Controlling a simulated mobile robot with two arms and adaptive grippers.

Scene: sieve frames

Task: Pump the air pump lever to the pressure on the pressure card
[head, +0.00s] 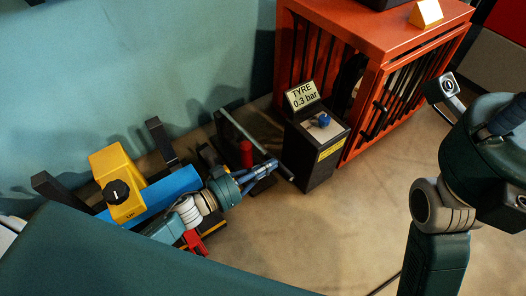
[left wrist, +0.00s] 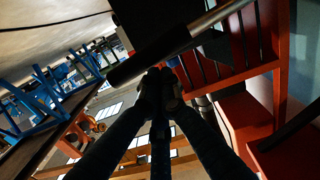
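The pressure card (head: 302,95) reads "TYRE 0.3 bar" and stands on a dark box (head: 312,165) with a blue knob on top. A long bar (head: 243,133), which looks like the pump lever, slants beside the box, near a red cylinder (head: 246,152). In the left wrist view the lever shows as a black grip (left wrist: 135,66) on a silver rod (left wrist: 226,13). My left gripper (head: 271,166) is at the bar; its fingertips (left wrist: 160,82) are together just by the grip. I cannot tell whether they touch it. My right gripper is not in view.
An orange cabinet (head: 385,40) with barred sides stands behind the dark box. A yellow box (head: 117,172) with a black knob sits by a blue beam (head: 178,185) at left. The teal wall (head: 130,60) is close behind. Floor (head: 330,225) is clear in front.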

